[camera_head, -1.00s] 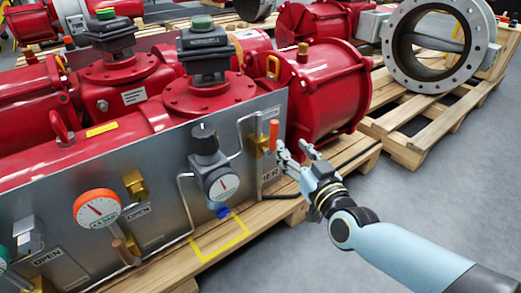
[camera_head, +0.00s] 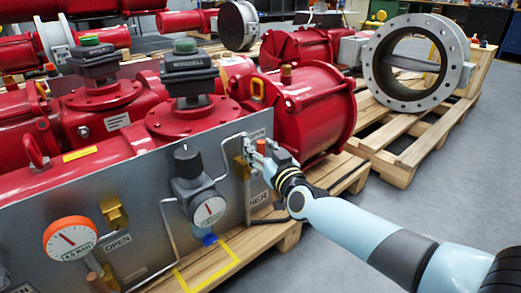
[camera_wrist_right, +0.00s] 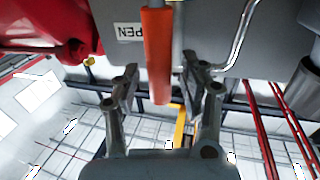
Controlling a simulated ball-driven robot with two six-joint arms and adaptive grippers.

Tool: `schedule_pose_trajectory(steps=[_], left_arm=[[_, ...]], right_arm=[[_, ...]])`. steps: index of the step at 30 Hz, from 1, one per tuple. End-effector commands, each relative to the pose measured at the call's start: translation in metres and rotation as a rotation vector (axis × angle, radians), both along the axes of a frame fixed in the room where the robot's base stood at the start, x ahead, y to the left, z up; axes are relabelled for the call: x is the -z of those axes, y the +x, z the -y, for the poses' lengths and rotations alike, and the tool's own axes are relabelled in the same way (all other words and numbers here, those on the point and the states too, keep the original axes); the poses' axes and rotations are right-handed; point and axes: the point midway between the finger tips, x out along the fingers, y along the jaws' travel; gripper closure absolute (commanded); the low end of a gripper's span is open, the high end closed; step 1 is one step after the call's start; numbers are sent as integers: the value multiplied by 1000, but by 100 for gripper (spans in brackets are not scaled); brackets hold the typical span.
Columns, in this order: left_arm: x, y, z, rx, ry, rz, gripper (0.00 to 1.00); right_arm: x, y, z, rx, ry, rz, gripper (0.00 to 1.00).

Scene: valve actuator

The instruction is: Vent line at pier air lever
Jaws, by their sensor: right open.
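The air lever is an orange handle (camera_head: 261,146) on a brass valve at the right end of the grey panel (camera_head: 140,200). In the right wrist view the orange handle (camera_wrist_right: 158,55) runs down from the top, its end between the two fingers. My right gripper (camera_head: 268,158) is at the lever and partly hides it in the head view. In the wrist view the gripper (camera_wrist_right: 160,85) is open, with a finger on each side of the handle and visible gaps. A word label ending in "PEN" (camera_wrist_right: 128,31) is beside the handle. My left gripper is not in view.
A dark regulator with a white gauge (camera_head: 208,211) stands left of the lever, with thin metal pipes around it. An orange-rimmed gauge (camera_head: 70,238) is further left. A red cylinder (camera_head: 310,110) is behind the panel. Open grey floor (camera_head: 440,190) lies to the right.

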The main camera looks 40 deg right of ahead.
Motion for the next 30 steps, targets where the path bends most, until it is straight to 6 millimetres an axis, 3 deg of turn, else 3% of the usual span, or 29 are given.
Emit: schedule_pose_trajectory(steps=[3, 13, 30], left_arm=[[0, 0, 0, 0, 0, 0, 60], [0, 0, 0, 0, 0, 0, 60], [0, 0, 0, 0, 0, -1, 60]], right_arm=[[0, 0, 0, 0, 0, 0, 56], [0, 0, 0, 0, 1, 0, 100], [1, -2, 0, 1, 3, -2, 100]])
